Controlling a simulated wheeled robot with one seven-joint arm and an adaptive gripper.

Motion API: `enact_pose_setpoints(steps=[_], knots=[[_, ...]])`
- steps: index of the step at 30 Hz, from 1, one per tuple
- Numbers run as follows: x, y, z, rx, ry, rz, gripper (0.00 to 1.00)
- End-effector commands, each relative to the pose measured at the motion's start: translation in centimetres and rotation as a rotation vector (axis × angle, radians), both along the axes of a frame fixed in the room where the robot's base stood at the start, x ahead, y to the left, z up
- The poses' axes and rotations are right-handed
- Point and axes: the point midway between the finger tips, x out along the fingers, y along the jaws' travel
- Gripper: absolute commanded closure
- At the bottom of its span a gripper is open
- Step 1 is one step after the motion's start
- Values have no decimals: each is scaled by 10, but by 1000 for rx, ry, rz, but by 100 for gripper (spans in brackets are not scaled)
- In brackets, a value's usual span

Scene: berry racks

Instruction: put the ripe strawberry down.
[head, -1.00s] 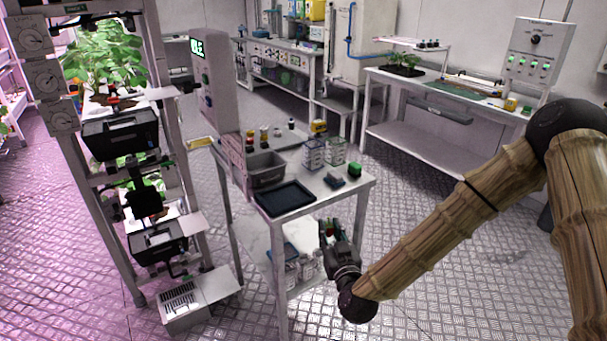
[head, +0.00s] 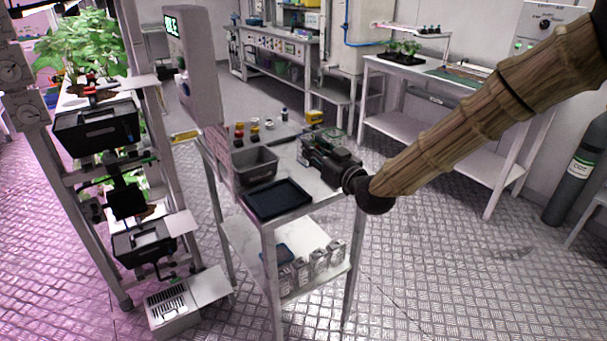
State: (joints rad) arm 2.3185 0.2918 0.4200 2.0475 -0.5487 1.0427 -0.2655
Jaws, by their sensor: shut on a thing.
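My gripper (head: 312,146) is over the right part of the white cart's top (head: 285,150), pointing left and away from me. It is shut on the ripe strawberry, which the gripper itself hides now. A dark flat tray (head: 278,212) lies at the cart's near edge, to the lower left of the gripper. A grey open bin (head: 254,172) stands behind the tray, left of the gripper. Both look empty. I cannot tell how high the gripper is above the cart top.
Small bottles with coloured caps (head: 246,132) and a yellow item (head: 314,116) stand at the cart's back. A grey post with a screen (head: 190,70) rises at its left. A plant rack (head: 98,130) is farther left.

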Motion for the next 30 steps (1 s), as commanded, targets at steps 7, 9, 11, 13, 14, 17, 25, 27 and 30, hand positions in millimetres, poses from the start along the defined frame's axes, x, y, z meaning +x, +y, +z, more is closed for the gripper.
enact_pose_setpoints(steps=[7,9,11,13,14,17,25,27,30], knots=[[-1,-2,-38,0,4,-2,83],[-1,-1,-44,0,2,-2,83],[0,-1,-47,0,1,-2,83],[0,-1,-49,0,1,-2,83],[0,-1,-50,0,1,-1,83],[0,0,-57,1,2,-1,83],[-1,1,-87,1,2,0,83],[-1,1,-90,1,1,1,83],[0,1,-90,1,1,1,83]])
